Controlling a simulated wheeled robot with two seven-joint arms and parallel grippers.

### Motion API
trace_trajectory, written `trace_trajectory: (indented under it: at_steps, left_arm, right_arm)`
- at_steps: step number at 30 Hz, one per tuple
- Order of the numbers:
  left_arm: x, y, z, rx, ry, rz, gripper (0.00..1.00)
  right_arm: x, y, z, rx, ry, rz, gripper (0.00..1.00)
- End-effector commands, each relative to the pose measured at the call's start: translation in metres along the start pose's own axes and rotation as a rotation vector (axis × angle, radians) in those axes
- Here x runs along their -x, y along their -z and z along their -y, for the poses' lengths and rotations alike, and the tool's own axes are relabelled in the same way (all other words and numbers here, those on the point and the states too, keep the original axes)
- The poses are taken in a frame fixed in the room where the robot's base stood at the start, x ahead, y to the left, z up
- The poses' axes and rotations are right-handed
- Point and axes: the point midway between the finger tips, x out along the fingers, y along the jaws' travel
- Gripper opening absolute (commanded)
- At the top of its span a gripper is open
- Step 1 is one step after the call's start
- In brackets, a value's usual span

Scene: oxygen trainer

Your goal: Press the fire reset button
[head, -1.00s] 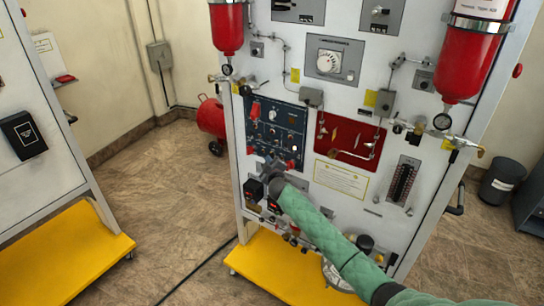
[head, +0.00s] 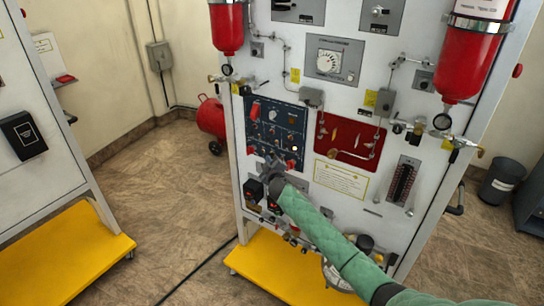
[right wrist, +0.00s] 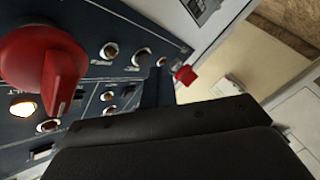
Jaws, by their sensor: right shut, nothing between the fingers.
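The dark blue control panel (head: 285,117) is on the left of the white trainer board in the head view. It carries switches, small round buttons and a lit button (head: 295,148); labels are too small to read, so I cannot tell which is the fire reset button. My right gripper (head: 269,163) is shut and empty at the panel's lower edge; contact cannot be told. My left gripper is not in view.
A black box-shaped part (head: 253,189) sticks out below the panel. Red bottles (head: 462,65) hang on the board, and a red recessed panel (head: 345,138) is right of the blue one. A yellow base (head: 275,268) stands below. Open floor lies to the left.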

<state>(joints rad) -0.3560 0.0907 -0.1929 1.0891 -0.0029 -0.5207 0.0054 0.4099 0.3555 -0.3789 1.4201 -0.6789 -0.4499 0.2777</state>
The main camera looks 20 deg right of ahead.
Motion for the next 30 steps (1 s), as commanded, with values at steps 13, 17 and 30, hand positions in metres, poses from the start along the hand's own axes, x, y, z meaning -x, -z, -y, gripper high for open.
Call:
trace_trajectory:
  at_steps: [13, 17, 30]
  left_arm:
    - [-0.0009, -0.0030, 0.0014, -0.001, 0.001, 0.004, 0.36]
    - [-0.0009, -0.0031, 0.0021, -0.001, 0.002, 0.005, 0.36]
    - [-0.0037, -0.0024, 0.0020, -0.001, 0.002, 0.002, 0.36]
  right_arm:
    - [0.0000, 0.0000, 0.0000, 0.000, 0.000, 0.000, 0.00]
    - [-0.0001, 0.0000, 0.0000, 0.000, 0.000, 0.000, 0.00]
    - [-0.0056, -0.0038, -0.0046, 0.000, 0.000, 0.000, 0.00]
